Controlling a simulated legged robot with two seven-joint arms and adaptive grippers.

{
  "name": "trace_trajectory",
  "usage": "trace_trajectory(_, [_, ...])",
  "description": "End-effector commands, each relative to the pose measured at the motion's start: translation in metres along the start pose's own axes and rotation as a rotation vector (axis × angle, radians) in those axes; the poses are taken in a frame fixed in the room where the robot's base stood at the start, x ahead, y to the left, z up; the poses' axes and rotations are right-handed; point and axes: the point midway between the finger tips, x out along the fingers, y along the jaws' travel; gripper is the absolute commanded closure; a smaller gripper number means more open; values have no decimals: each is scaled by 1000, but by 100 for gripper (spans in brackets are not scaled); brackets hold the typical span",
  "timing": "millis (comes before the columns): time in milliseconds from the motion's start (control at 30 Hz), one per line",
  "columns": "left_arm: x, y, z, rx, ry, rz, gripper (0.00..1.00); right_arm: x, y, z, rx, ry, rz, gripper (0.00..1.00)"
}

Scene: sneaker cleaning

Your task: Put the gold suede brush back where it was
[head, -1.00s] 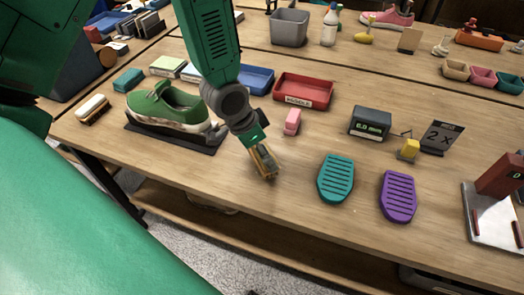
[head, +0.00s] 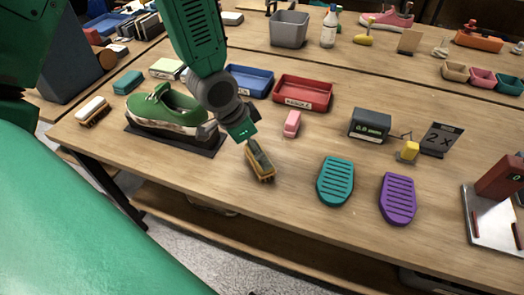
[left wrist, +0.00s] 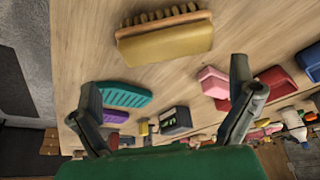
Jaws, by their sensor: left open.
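The gold suede brush (head: 260,161) lies on the wooden table near its front edge, right of the green sneaker (head: 167,108) and left of the teal ridged pad (head: 335,180). In the left wrist view the brush (left wrist: 165,42) shows its gold back and bristles, clear of the fingers. My left gripper (head: 238,132) is just behind the brush in the head view. Its fingers (left wrist: 164,85) are spread wide in the left wrist view, with nothing between them. My right gripper is not in view.
A pink block (head: 292,123) and a red tray (head: 303,92) stand behind and right of the brush. A purple ridged pad (head: 397,198) and a small display box (head: 370,124) are farther right. Bare table lies between the brush and the teal pad.

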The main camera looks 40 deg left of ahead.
Motion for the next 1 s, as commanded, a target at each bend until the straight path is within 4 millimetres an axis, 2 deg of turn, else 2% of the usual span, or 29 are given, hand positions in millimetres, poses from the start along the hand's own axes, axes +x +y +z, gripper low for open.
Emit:
trace_trajectory(33, [-14,-1,-1,-2,5,-1,0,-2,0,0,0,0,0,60])
trace_trajectory(200, [-47,-1,-1,-2,4,1,0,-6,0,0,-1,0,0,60])
trace_trajectory(400, [-68,0,-1,-1,0,0,0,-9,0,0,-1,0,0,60])
trace_trajectory(1000, [-72,0,0,-1,-2,0,0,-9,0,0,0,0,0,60])
